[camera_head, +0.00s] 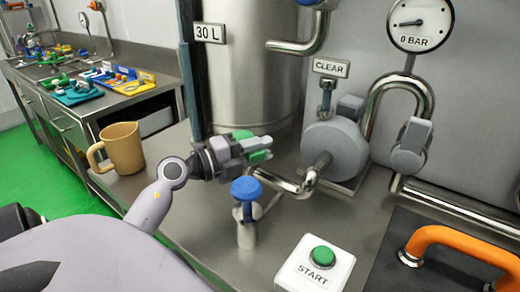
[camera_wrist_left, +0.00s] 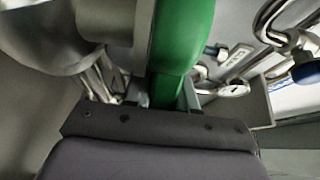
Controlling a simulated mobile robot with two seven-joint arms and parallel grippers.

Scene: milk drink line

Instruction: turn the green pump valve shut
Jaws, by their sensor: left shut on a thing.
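The green pump valve (camera_head: 259,156) shows as green parts above and below the jaws of my left gripper (camera_head: 250,147), in front of the steel tank. In the left wrist view the green handle (camera_wrist_left: 181,38) runs up from between the fingers of my left gripper (camera_wrist_left: 166,95). The left gripper is shut on this handle. Most of the valve's body and stem is hidden behind the gripper. The grey pump (camera_head: 333,147) stands just right of the gripper. My right gripper is not in view.
A blue-knobbed valve (camera_head: 247,189) stands close below the gripper. A white START box (camera_head: 316,266) with a green button is at the front. A tan mug (camera_head: 122,148) stands left. Steel pipes, a gauge (camera_head: 420,23) reading 0 BAR and an orange handle (camera_head: 455,239) are at right.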

